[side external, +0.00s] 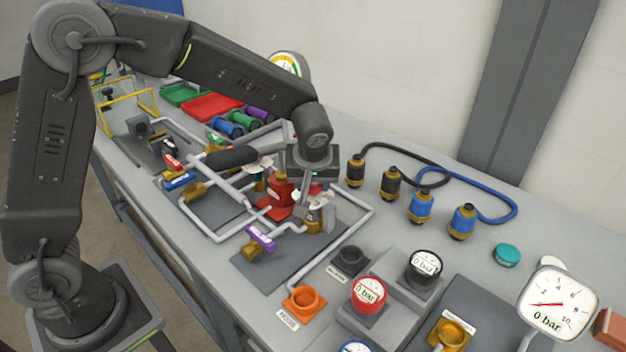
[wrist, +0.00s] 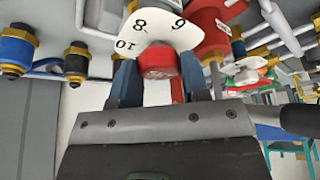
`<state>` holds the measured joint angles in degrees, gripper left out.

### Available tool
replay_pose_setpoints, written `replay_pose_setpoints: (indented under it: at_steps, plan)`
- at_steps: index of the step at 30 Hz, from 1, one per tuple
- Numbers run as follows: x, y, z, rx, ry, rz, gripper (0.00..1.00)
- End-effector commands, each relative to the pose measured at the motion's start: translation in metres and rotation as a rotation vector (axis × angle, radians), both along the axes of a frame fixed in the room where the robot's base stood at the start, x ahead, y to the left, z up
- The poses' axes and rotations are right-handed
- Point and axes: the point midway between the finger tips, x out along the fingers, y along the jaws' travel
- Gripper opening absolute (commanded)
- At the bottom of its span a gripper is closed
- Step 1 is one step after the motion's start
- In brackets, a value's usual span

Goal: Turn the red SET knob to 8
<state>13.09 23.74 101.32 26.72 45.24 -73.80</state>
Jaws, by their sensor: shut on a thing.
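The red SET knob (wrist: 158,62) sits between the two blue-grey fingers of my gripper (wrist: 157,78), which is shut on it. Behind it, a white dial plate (wrist: 160,30) shows the numerals 10, 8 and one that looks like 6 or 9. The knob's pointer mark cannot be made out. In the side external view my gripper (side external: 314,202) reaches down at the pipework beside the red pump body (side external: 280,192). There the fingers and wrist hide most of the knob.
A purple valve handle (side external: 262,237) is close in front of my gripper. Red and black 0 bar caps (side external: 368,292) stand on a grey block to the right. Black and blue hoses (side external: 490,215) lie behind.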

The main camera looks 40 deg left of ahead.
Motion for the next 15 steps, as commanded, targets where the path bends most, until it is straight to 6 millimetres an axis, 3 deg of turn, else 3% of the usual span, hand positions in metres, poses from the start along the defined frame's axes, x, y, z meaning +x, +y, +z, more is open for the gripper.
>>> replay_pose_setpoints:
  at_steps: [15]
  plan:
    - [-0.0012,0.0022,0.0,-0.001,0.0,-0.368,0.18]
